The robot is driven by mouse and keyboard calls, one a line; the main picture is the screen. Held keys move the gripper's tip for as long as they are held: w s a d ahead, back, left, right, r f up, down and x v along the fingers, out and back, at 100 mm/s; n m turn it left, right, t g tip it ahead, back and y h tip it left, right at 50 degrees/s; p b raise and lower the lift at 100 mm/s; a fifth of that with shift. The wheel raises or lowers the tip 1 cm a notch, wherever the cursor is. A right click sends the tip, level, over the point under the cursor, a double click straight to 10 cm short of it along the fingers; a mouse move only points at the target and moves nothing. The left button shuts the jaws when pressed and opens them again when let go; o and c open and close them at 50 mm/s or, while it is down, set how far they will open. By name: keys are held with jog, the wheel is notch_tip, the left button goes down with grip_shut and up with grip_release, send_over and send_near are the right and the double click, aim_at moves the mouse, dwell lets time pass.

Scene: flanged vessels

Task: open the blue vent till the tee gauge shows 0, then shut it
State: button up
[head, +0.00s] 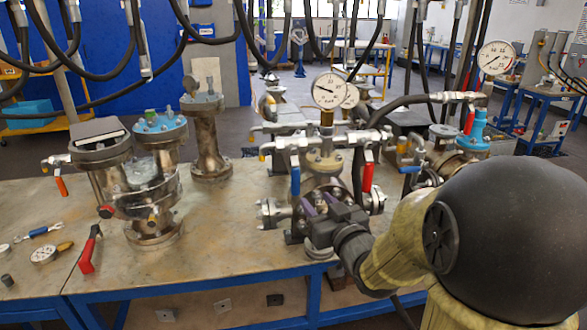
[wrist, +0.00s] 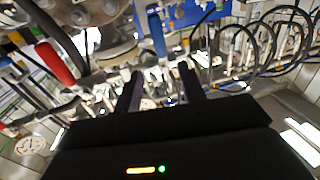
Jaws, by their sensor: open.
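The tee gauge (head: 328,90) is a round white dial on a brass stem above the middle vessel's tee. Its dark needle points left of upright; the number is too small to read. The blue vent handle (head: 295,181) hangs down at the left of the tee. It also shows in the wrist view (wrist: 156,34), beyond my fingertips. My gripper (head: 312,207) is open in front of the vessel, just below and right of the blue handle. In the wrist view my fingers (wrist: 161,82) are apart, with no object held between them.
A red handle (head: 367,178) hangs right of the tee, close to my arm. Another gauge partly hides behind the tee gauge. A flanged vessel (head: 150,190) stands at left. A red-handled tool (head: 90,250) and small parts lie on the bench (head: 205,255). Hoses hang overhead.

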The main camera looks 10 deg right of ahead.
aim_at(297, 179)
jog(key=w, duration=0.4)
jog(key=w+a+p, duration=0.1)
jog(key=w, duration=0.3)
jog(key=w+a, duration=0.1)
jog(key=w, duration=0.4)
jog(key=shift+a+p, duration=0.25)
jog(key=shift+p, duration=0.05)
grip_shut()
